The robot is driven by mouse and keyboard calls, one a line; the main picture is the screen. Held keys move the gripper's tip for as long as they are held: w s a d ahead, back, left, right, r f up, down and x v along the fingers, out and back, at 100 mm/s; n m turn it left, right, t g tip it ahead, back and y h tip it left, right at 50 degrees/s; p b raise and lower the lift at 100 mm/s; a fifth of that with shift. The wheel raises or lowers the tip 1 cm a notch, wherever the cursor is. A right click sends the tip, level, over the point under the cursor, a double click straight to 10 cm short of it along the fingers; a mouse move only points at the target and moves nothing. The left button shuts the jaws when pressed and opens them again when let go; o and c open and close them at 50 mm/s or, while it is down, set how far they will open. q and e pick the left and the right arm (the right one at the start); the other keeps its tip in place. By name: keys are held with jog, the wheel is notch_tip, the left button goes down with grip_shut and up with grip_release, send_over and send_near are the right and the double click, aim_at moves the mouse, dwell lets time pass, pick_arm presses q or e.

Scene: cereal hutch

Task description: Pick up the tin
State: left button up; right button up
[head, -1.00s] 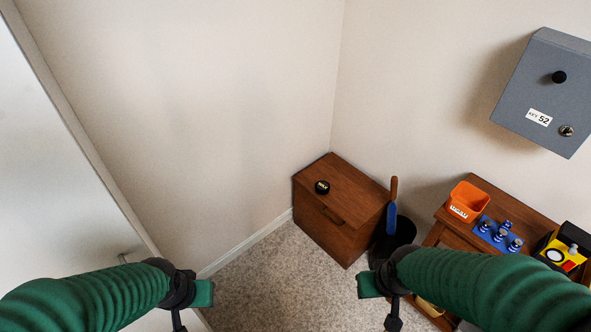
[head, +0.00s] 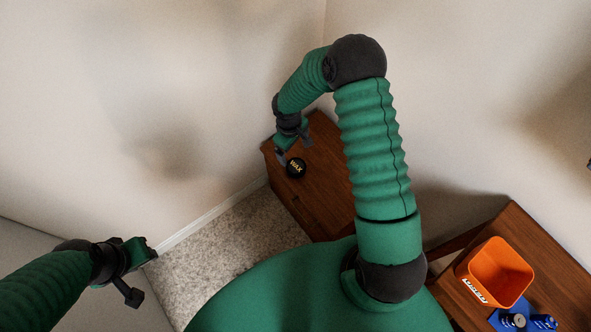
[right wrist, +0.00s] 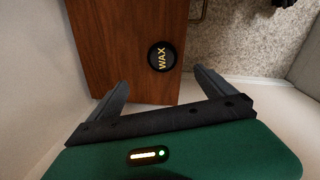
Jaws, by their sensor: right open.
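The tin is a small round black one with yellow "WAX" lettering (head: 296,168). It lies flat on top of the brown wooden cabinet (head: 325,180). In the right wrist view the tin (right wrist: 162,56) shows just beyond and between the two finger tips. My right gripper (head: 295,151) is open and empty, close to the tin on its far side in the head view; no contact shows. Its spread fingers (right wrist: 160,78) also show in the right wrist view. My left gripper (head: 140,262) is at lower left, far from the tin; its jaw opening cannot be made out.
Cream walls meet in a corner behind the cabinet. A wooden table (head: 540,240) at right bears an orange bin (head: 497,272) and a blue rack (head: 535,322) with small pieces. Speckled carpet (head: 230,245) is clear left of the cabinet.

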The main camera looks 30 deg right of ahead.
jog(key=b, duration=0.2)
send_over(295, 166)
jog(key=s, duration=0.1)
jog(key=f, duration=0.4)
jog(key=a+f, duration=0.1)
jog(key=f, duration=0.2)
jog(key=shift+s, duration=0.1)
jog(key=f, duration=0.2)
jog(key=f+b, duration=0.1)
jog(key=f, duration=0.2)
jog(key=w+d+f, duration=0.1)
jog(key=f, duration=0.1)
jog(key=shift+f+b, duration=0.3)
jog(key=shift+b, duration=0.05)
jog(key=shift+f, duration=0.15)
jog(key=shift+a, duration=0.15)
jog(key=c, duration=1.5)
pick_arm(q)
jog(key=f, duration=0.2)
jog(key=a+f, duration=0.1)
jog(key=f, duration=0.1)
jog(key=shift+s, duration=0.2)
pick_arm(e)
jog(key=shift+r, duration=0.25)
